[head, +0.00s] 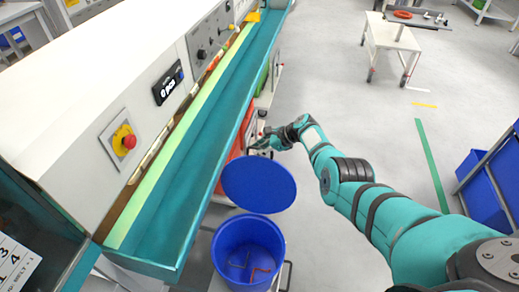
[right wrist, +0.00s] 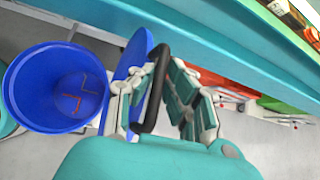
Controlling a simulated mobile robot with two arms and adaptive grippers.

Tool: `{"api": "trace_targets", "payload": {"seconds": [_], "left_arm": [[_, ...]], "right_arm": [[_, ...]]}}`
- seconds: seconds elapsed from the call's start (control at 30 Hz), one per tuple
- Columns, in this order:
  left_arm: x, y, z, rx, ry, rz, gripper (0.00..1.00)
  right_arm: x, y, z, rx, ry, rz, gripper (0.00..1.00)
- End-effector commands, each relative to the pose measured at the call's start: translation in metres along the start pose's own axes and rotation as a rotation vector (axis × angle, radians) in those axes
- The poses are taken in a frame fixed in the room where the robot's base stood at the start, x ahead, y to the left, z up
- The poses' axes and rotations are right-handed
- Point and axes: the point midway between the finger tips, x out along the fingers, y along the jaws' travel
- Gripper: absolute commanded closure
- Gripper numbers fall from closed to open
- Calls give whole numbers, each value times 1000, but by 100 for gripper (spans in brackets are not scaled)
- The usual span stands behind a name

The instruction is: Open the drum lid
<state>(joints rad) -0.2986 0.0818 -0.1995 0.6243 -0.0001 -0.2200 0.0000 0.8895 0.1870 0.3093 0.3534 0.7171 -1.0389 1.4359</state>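The blue drum (head: 248,255) stands below the machine's teal trough, with its mouth open and a few thin red and dark pieces inside. The drum also shows at the left of the right wrist view (right wrist: 38,95). The round blue lid (head: 258,184) is raised and tilted at the drum's far side, clear of most of the mouth. In the right wrist view the lid (right wrist: 136,52) is nearly edge-on. My right gripper (head: 262,145) is behind the lid, its fingers either side of the black handle (right wrist: 157,85) and seemingly closed on it. My left gripper is out of view.
The white machine with its teal trough (head: 195,165) runs along the left, close to the lid. A white trolley (head: 393,37) stands at the far right. Blue bins (head: 485,190) are at the right edge. The grey floor between is mostly clear.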

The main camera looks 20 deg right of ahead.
Motion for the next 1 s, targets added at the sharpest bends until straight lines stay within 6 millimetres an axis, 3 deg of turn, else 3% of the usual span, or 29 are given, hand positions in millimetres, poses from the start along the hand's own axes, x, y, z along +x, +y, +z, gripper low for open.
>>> {"api": "trace_targets", "payload": {"seconds": [0.03, 0.17, 0.63, 0.87, 1.0], "left_arm": [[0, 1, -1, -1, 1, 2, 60], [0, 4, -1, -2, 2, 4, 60], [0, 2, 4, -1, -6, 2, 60], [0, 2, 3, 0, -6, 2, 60], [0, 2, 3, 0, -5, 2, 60]], "right_arm": [[-1, -1, 1, 0, -1, -3, 81], [0, 0, 0, 1, -1, -1, 66], [-6, 0, -1, 2, -1, 0, 66], [-25, 2, -1, 1, 1, -1, 66], [-46, 0, -1, 1, 1, -3, 66]]}}
